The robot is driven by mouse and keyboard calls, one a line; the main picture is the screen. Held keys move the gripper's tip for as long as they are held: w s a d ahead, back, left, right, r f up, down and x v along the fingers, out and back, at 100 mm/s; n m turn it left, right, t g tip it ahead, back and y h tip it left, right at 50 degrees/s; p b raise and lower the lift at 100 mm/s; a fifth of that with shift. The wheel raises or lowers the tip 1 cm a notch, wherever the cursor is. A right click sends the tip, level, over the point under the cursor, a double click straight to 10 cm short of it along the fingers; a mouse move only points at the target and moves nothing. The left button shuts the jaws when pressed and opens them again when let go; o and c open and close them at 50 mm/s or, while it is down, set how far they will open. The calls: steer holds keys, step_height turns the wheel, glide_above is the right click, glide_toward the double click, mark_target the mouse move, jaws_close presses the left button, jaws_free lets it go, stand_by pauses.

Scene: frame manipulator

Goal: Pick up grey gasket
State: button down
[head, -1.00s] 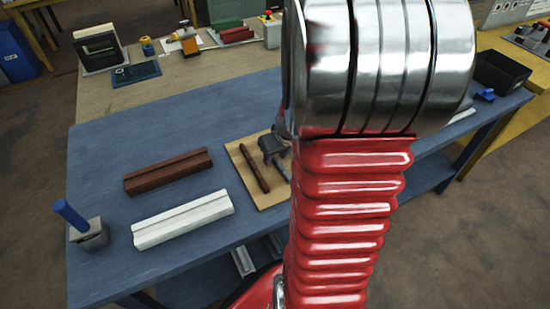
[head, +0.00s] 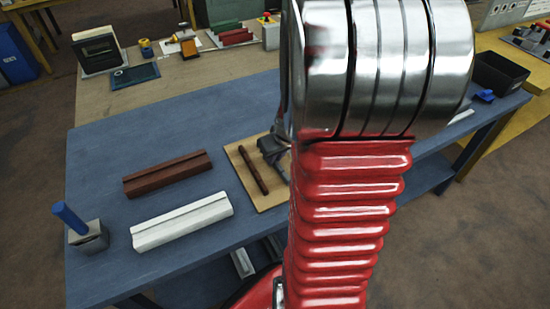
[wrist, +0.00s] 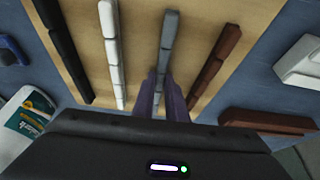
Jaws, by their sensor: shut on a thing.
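The grey gasket (wrist: 168,42) is a long narrow strip over the tan board, between a white strip and a brown strip in the wrist view. My gripper (wrist: 163,84) is shut on its near end, and the fingers hide that end. I cannot tell whether the gasket touches the board or is raised off it. In the head view my gripper (head: 272,148) shows only in part at the board's right side, and my own arm hides the grey gasket.
The tan board (head: 241,166) lies on the blue table (head: 110,160). It bears a brown strip (wrist: 217,65), a white strip (wrist: 112,45) and a black strip (wrist: 62,45). Brown (head: 168,174) and white (head: 180,220) profile blocks lie left of the board. A grey block with a blue handle (head: 88,235) stands at the left edge.

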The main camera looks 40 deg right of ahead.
mark_target(275, 163)
step_height(275, 163, up, 10)
stand_by(0.6)
steer(key=shift+a, duration=0.1)
stand_by(0.4)
